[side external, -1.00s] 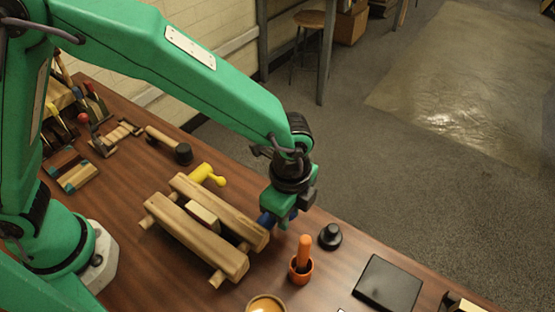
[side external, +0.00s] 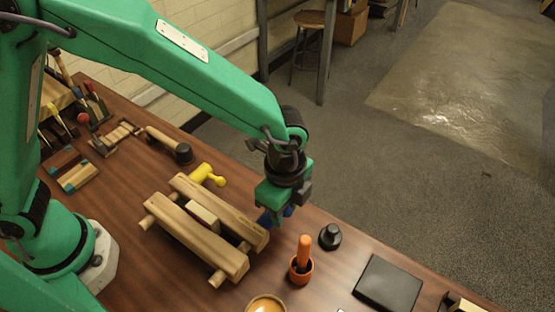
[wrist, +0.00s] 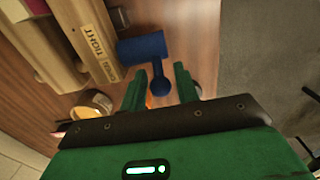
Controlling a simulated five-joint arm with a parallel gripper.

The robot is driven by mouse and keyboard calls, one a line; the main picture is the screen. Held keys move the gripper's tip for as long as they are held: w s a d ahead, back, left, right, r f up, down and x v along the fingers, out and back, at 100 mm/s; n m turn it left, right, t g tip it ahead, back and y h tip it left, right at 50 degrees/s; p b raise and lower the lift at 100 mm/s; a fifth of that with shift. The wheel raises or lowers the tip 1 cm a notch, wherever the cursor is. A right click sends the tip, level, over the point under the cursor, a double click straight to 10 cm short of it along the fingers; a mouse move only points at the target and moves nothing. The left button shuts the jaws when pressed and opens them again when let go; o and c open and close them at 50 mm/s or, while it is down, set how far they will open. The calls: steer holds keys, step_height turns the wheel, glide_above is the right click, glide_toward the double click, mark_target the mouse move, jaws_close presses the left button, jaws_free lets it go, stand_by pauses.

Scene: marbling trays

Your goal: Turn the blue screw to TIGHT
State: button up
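The blue screw (wrist: 141,47) has a thick barrel at the front end of a wooden clamp (wrist: 88,38) and a thinner handle with a rounded tip. In the wrist view the handle slants down and right from the barrel. The clamp's end label reads OPEN and TIGHT. My gripper (wrist: 160,72) is open, with the handle's tip between its two fingers and a visible gap on the right side. In the side view my gripper (side external: 276,218) is over the clamp's right end and hides much of the blue screw (side external: 288,211).
A yellow screw (side external: 207,174) is on the clamp's far side. An orange-handled tool in a pot (side external: 301,268), a black knob (side external: 330,236) and a dark flat box (side external: 388,283) stand to the right. A mallet (side external: 170,145) lies behind. The table edge is close behind my gripper.

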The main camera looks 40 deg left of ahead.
steer(key=shift+d+f, duration=0.15)
steer(key=shift+d, duration=0.15)
stand_by(0.4)
steer(key=c, duration=0.6)
steer(key=shift+a+r, duration=0.3)
steer(key=shift+a, duration=0.25)
steer(key=shift+c, duration=0.2)
steer(key=shift+a, duration=0.1)
steer(key=shift+a+r, duration=0.15)
steer(key=shift+a, duration=0.3)
